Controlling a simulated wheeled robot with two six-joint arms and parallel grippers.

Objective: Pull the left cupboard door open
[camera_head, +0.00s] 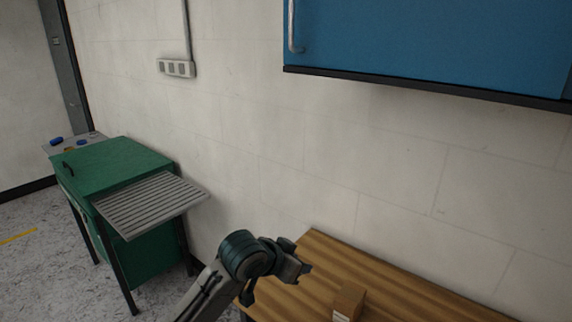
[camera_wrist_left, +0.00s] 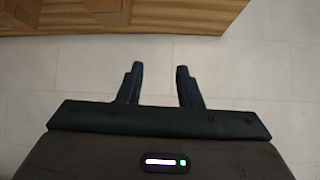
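A blue wall cupboard door (camera_head: 430,42) fills the upper right of the head view, shut and cut off by the picture's top and right edges. A pale upright bar handle (camera_head: 291,28) is at its left end, its top out of view. My left gripper (camera_head: 307,269) is well below the handle, over the far left end of the wooden bench and apart from the cupboard. In the left wrist view its two dark fingers (camera_wrist_left: 160,72) stand apart with nothing between them. My right gripper is in neither view.
The wooden bench (camera_head: 325,253) stands against the white block wall, with a small brown box (camera_head: 349,300) on it. A green cabinet (camera_head: 115,165) with a slatted grey shelf (camera_head: 150,205) stands left. The wall between bench and cupboard is clear.

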